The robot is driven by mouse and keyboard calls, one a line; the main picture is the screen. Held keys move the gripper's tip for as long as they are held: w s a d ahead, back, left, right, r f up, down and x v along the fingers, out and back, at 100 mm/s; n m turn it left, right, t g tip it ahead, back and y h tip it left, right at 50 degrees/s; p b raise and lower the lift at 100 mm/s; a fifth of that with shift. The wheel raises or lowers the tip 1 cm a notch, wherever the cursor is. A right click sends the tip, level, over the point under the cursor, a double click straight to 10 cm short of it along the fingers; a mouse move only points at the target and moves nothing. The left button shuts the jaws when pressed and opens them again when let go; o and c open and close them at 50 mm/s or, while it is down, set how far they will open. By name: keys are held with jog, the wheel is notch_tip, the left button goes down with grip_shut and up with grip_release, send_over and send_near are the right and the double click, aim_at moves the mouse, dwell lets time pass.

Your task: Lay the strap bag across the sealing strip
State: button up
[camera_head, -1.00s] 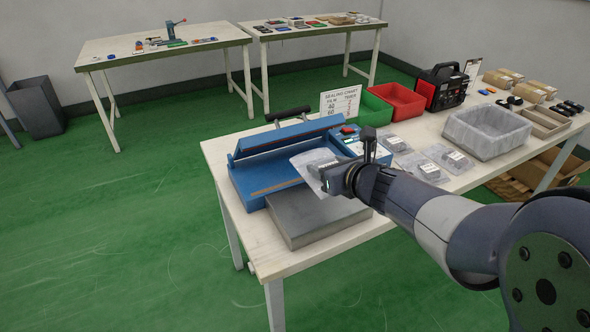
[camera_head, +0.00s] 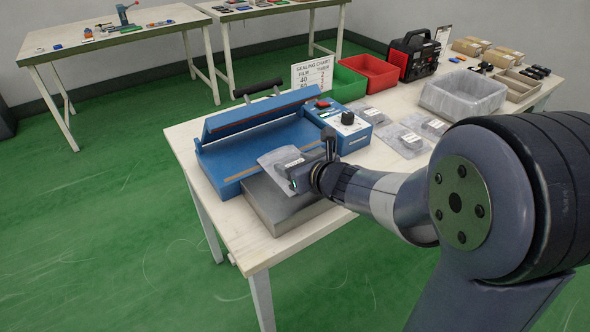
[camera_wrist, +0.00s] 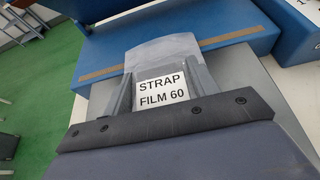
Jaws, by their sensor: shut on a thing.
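The strap bag (camera_head: 270,159) is a clear film bag with a white label (camera_wrist: 162,90) reading "STRAP FILM 60". My gripper (camera_wrist: 160,84) is shut on its near end, and the bag's free end points away from me. The blue sealer (camera_head: 220,165) has its lid (camera_head: 262,112) raised. The brown sealing strip (camera_head: 247,180) runs along its base. In the wrist view the bag crosses the strip (camera_wrist: 102,73), hiding its middle, with strip showing on both sides. I cannot tell whether the bag touches it. My gripper (camera_head: 293,178) is over the grey platform (camera_head: 275,206).
The sealer's control panel (camera_head: 345,123) with a black knob is close right of my gripper. Other bagged parts (camera_head: 402,139), a clear bin (camera_head: 463,95), red (camera_head: 368,72) and green (camera_head: 347,84) bins, and a sealing chart (camera_head: 312,73) are on the bench.

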jog(key=shift+f, duration=0.3)
jog(key=o, duration=1)
jog(key=shift+r, duration=0.2)
jog(key=shift+s+d+r, duration=0.1)
jog(key=shift+s+r, duration=0.05)
jog(key=p+v, duration=0.2)
jog(key=v, duration=0.9)
jog(key=shift+s+d+p, duration=0.25)
jog(key=shift+p, duration=0.05)
